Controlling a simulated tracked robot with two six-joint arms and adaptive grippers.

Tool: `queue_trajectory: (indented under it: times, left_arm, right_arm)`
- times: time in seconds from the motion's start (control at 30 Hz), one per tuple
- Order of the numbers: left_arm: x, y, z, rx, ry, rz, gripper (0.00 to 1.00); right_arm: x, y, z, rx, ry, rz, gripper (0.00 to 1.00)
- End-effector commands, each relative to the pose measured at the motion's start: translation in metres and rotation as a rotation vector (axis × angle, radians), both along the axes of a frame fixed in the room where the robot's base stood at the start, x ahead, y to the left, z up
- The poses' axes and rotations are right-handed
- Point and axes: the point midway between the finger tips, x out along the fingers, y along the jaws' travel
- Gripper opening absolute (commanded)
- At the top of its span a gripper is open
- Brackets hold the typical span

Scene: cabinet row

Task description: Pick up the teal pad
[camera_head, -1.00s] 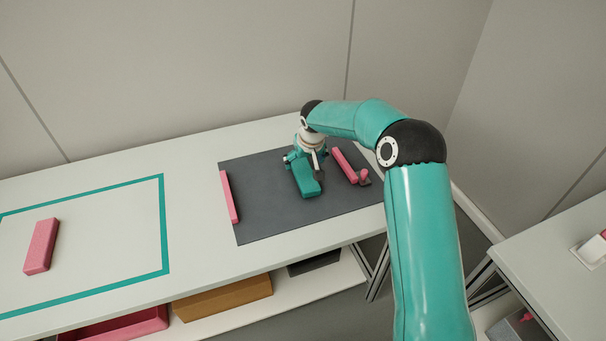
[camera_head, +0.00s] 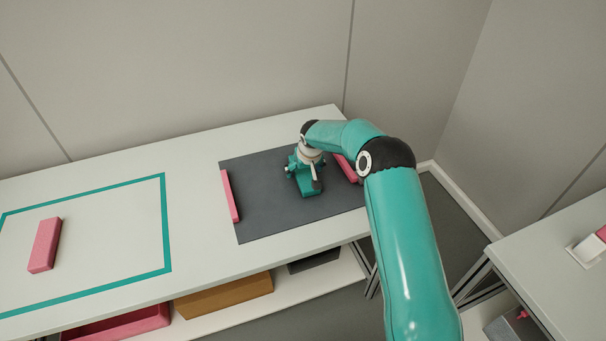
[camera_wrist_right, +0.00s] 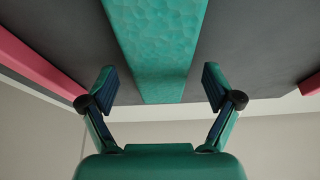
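The teal pad (camera_head: 309,191) lies on the dark grey mat (camera_head: 265,205) on the table. In the right wrist view the pad (camera_wrist_right: 156,45) is a long teal block running between my fingers. My right gripper (camera_head: 304,173) is over the pad, pointing down, and partly hides it. In the wrist view the right gripper (camera_wrist_right: 159,86) is open, one finger on each side of the pad, with a visible gap on both sides. I cannot tell how far down the fingertips reach. My left gripper is not in view.
Pink bars lie on the mat to the left (camera_head: 230,195) and right (camera_head: 345,168) of the pad. A pink block (camera_head: 44,245) lies inside a teal outline (camera_head: 165,225) on the left tabletop. A second table (camera_head: 570,275) stands at the right.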

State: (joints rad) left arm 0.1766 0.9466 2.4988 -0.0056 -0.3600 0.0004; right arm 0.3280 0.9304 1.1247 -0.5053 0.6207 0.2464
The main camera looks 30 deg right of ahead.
Motion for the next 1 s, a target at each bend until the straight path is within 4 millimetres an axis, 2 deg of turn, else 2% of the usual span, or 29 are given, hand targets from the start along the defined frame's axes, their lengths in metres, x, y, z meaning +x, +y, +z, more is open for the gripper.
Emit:
queue_trajectory:
  times: [0.03,0.3,0.77,0.87,1.0]
  left_arm:
    - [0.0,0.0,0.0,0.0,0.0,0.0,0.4]
    - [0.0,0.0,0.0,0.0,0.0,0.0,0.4]
    - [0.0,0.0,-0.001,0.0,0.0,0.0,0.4]
    - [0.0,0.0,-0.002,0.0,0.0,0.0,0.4]
    - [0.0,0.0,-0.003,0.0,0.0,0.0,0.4]
  right_arm:
    - [0.0,0.0,0.0,0.0,0.0,0.0,0.81]
    - [0.0,0.0,0.0,0.0,0.001,0.0,0.36]
    - [0.001,0.0,0.008,0.0,-0.001,0.0,0.36]
    - [0.001,0.001,0.016,-0.001,-0.002,0.0,0.36]
    - [0.002,0.001,0.039,-0.001,-0.005,0.0,0.36]
